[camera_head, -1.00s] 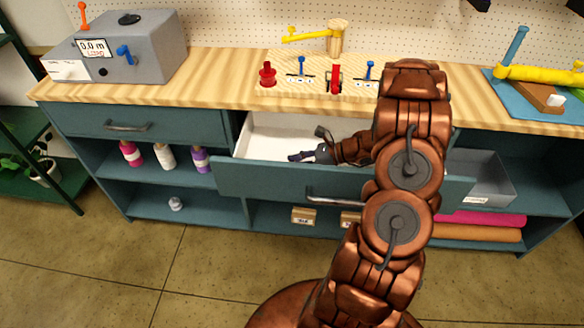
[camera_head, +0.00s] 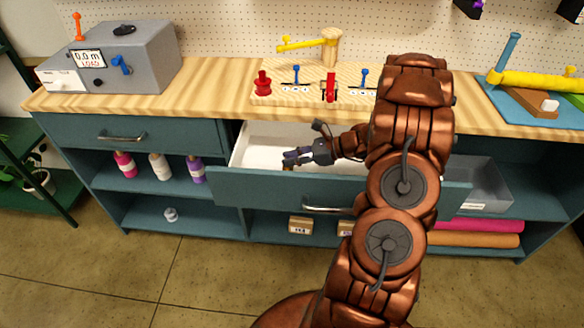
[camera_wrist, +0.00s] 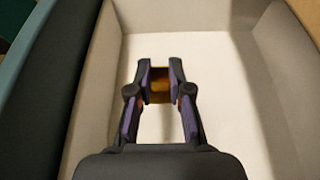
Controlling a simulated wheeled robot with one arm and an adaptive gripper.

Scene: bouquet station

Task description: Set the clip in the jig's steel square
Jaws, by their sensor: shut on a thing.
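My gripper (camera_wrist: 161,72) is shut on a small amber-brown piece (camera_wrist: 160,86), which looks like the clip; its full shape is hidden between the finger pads. In the head view my gripper (camera_head: 286,158) is inside the open drawer (camera_head: 262,150), near its front wall, and a small brownish bit shows under the fingertips. The wooden jig board (camera_head: 313,88) with red and blue levers lies on the bench above the drawer. I cannot make out its steel square for certain.
A grey load tester (camera_head: 140,60) stands at the bench's left. A blue mat (camera_head: 500,98) with a yellow-handled tool lies at the right. A wooden post with a yellow arm (camera_head: 330,47) stands behind the jig. The bench left of the jig is clear.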

